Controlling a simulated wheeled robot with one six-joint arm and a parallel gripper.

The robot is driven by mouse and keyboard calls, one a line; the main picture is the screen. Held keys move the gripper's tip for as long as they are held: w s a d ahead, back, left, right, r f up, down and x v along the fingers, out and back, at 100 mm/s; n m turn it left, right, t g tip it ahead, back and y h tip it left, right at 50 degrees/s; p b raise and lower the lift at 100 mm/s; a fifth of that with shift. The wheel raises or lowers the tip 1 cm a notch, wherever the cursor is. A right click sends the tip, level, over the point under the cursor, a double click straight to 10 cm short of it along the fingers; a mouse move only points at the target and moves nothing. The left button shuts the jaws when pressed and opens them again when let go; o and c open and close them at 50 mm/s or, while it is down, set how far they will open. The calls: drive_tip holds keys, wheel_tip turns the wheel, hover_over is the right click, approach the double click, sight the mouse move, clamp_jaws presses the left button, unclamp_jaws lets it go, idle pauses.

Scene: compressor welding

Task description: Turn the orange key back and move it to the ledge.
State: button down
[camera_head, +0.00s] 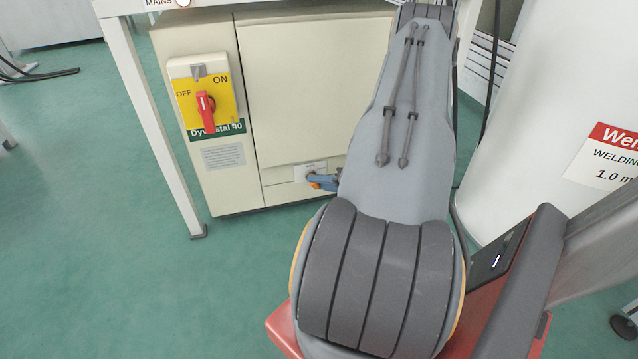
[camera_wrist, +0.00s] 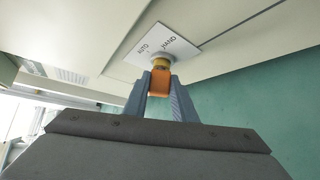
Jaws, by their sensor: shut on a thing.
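The orange key (camera_wrist: 160,79) shows in the wrist view between the fingers of my gripper (camera_wrist: 160,84), which is shut on it. The key sits at a brass-coloured lock (camera_wrist: 161,62) on a white label plate (camera_wrist: 163,45) with the words AUTO and HAND. In the head view, my gripper (camera_head: 322,182) is at the low front of the cream cabinet (camera_head: 290,90), beside the plate (camera_head: 304,171). Only a sliver of orange (camera_head: 315,185) shows there. My arm hides part of the area. I cannot tell the key's exact turn angle.
A red rotary switch (camera_head: 206,108) on a yellow plate with OFF and ON is on the cabinet's upper left. A table leg (camera_head: 155,120) stands left of the cabinet. A large white cylinder (camera_head: 540,120) stands at the right. Green floor (camera_head: 110,280) at the left is clear.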

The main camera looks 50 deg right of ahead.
drive_tip(key=shift+a+r+p, duration=0.1)
drive_tip(key=shift+r+p, duration=0.15)
drive_tip(key=shift+p, duration=0.45)
drive_tip(key=n+g+h+p, duration=0.1)
drive_tip(key=g+p, duration=0.1)
drive_tip(key=p, duration=0.1)
drive_tip(key=shift+w+a+r+n+h, duration=0.1)
drive_tip(key=shift+a+r+n+h, duration=0.1)
drive_tip(key=shift+n+h, duration=0.2)
drive_tip(key=shift+g+h+p, duration=0.3)
drive_tip(key=shift+p, duration=0.25)
drive_tip(key=shift+f+n+h, duration=0.15)
drive_tip(key=shift+n+h, duration=0.15)
drive_tip(key=shift+n, duration=0.1)
drive_tip(key=c, duration=1.4)
unclamp_jaws()
drive_tip(key=shift+w, duration=0.1)
drive_tip(key=shift+p+v, duration=1.8)
drive_tip(key=shift+v, duration=2.1)
